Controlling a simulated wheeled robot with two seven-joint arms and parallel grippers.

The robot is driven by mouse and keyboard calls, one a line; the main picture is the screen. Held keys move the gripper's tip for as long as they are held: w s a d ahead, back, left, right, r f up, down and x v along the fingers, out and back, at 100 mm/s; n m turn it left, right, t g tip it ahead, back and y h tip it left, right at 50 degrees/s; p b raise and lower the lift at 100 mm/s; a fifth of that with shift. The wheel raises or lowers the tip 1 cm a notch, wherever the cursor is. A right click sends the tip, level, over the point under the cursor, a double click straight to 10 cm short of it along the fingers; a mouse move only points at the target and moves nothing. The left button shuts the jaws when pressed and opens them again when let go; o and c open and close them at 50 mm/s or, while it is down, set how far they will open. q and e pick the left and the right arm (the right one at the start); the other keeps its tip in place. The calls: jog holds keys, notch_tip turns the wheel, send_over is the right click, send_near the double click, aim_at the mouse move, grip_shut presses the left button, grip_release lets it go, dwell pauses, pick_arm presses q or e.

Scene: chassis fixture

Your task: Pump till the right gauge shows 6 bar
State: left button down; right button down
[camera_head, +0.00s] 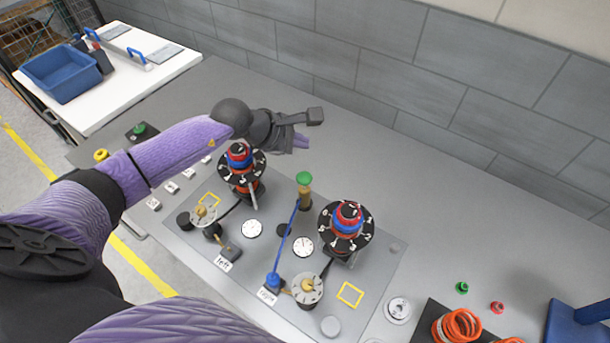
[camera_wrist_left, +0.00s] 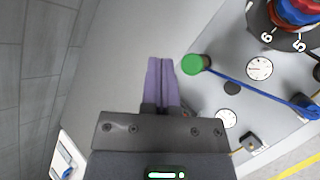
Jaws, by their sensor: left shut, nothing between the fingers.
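The right gauge (camera_head: 302,246) is a small white dial on the grey panel (camera_head: 375,275); it also shows in the left wrist view (camera_wrist_left: 259,69), its reading too small to tell. The left gauge (camera_head: 251,228) sits to its left. A green-topped post (camera_head: 304,178), perhaps the pump handle, stands behind the right gauge; its round green cap shows in the left wrist view (camera_wrist_left: 192,63). My left gripper (camera_head: 303,142) is shut and empty, above the table behind the green cap. In its wrist view the purple fingers (camera_wrist_left: 162,80) lie together left of the cap, apart from it. My right gripper is out of view.
Two black numbered dials with red and blue tops (camera_head: 240,165) (camera_head: 346,225) rise from the panel. A blue lever or hose (camera_head: 285,240) slants beside the right gauge. Orange coils (camera_head: 458,325) lie at the lower right. A grey wall (camera_head: 430,70) stands behind; the table's back strip is clear.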

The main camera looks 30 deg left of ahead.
aim_at(300, 178)
pick_arm(q)
notch_tip(300, 178, down, 8)
jog(key=b, duration=0.6)
dwell(0.7)
dwell(0.8)
jog(key=shift+f+b, duration=0.4)
jog(key=shift+b, duration=0.05)
